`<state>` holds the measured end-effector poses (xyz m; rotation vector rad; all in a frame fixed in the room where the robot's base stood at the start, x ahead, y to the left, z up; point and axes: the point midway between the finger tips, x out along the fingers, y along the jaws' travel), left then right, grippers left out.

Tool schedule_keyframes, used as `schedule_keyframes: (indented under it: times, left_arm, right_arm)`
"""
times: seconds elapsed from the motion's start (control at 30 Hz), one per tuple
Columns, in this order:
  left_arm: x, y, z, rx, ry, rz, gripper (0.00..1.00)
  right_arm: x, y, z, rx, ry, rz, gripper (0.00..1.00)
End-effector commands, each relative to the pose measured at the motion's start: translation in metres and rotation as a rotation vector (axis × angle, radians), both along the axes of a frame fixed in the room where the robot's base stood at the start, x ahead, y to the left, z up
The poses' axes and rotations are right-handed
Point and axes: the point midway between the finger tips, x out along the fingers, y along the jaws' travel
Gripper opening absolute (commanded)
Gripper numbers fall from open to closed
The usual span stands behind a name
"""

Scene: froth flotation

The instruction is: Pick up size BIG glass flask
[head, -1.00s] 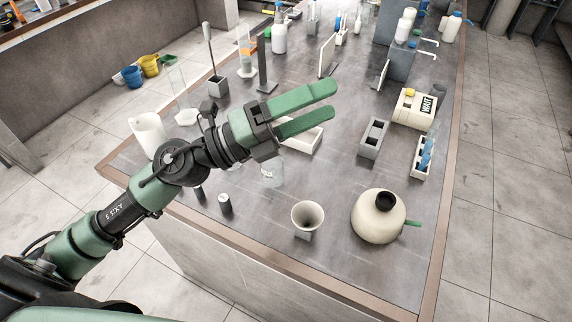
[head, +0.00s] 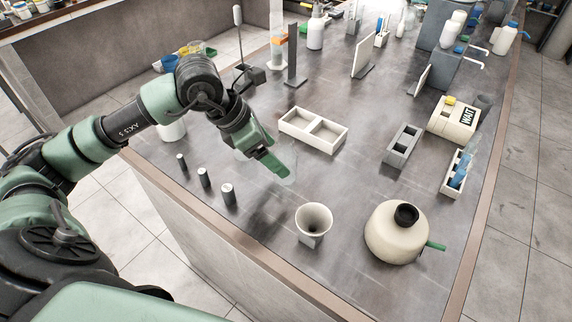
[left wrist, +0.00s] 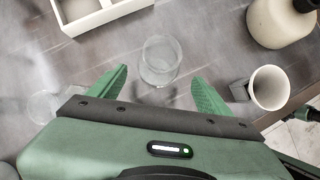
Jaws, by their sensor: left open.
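A clear glass flask (left wrist: 160,62) stands on the table between and just ahead of the fingertips in the left wrist view. In the head view the flask (head: 287,172) is faint and partly hidden behind my left gripper (head: 272,164). My left gripper, with green fingers, points down toward the table; in the left wrist view (left wrist: 160,82) its fingers are spread apart with nothing between them. Another clear glass piece (left wrist: 48,104) shows faintly at the left of the wrist view; its size cannot be told. My right gripper is not in view.
A white two-compartment tray (head: 313,145) lies behind the flask. A cream funnel (head: 313,219) and a round cream vessel (head: 392,240) stand to the right. Several small dark cylinders, one of them here (head: 228,194), stand near the left edge.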

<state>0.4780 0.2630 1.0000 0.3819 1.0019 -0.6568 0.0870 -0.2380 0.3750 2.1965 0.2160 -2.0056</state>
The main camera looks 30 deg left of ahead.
Motion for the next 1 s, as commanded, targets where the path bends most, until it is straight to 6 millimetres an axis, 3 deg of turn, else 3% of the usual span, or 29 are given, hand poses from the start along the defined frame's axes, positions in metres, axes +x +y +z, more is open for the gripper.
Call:
schedule_keyframes:
  times: [0.4,0.7,0.77,0.93,0.97,1.0]
  left_arm:
    - [0.024,-0.016,-0.045,-0.004,0.003,-0.002,0.79]
    - [0.027,-0.018,-0.051,-0.001,-0.001,-0.001,0.79]
    - [0.027,-0.017,-0.051,-0.001,-0.001,-0.001,0.65]
    - [0.026,-0.017,-0.051,-0.001,-0.001,-0.001,0.18]
    - [0.026,-0.017,-0.051,-0.001,-0.001,-0.001,0.1]
    - [0.027,-0.018,-0.051,-0.001,-0.001,-0.001,0.1]
  right_arm:
    - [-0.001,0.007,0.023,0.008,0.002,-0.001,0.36]
    - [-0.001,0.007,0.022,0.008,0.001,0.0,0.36]
    - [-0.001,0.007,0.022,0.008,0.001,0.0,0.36]
    - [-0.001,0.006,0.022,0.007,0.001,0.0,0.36]
    - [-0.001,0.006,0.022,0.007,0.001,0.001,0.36]
    - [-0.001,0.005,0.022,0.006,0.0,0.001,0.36]
